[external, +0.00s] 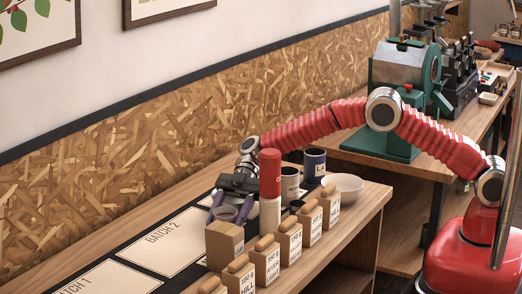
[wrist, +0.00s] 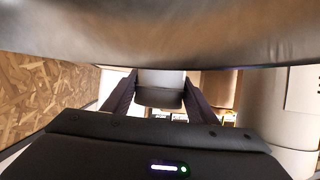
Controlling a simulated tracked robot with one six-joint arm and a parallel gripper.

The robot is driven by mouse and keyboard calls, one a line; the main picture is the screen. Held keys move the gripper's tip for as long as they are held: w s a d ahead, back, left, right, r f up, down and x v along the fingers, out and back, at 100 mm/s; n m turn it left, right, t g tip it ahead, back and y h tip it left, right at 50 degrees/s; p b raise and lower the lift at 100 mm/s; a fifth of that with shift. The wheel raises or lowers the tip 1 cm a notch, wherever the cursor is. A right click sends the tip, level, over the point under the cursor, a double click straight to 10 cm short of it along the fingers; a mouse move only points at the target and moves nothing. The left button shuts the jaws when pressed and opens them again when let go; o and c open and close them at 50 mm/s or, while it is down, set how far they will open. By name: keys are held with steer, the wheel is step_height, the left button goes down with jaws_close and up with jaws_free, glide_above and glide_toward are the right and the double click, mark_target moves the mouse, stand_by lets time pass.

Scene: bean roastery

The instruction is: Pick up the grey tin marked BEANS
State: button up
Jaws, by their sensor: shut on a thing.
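My gripper (external: 229,208) points down over the dark mat in the external view, shut with its two fingers on either side of a small grey tin (external: 226,213). In the wrist view the tin (wrist: 160,97) shows between the fingers (wrist: 160,100), light grey above and dark grey below. No marking on it is readable. A brown box partly hides its lower part in the external view, so I cannot tell whether it touches the mat.
A red-and-white cylinder (external: 270,190) stands close right of my gripper. A brown box (external: 224,243) and several labelled bags (external: 266,262) line the front. Two tins (external: 290,184) (external: 314,166) and a white bowl (external: 345,187) stand right. The BATCH 2 card (external: 162,241) is clear.

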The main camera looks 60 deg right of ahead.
steer(key=shift+r, duration=0.1)
step_height(320, 180, up, 18)
stand_by(0.6)
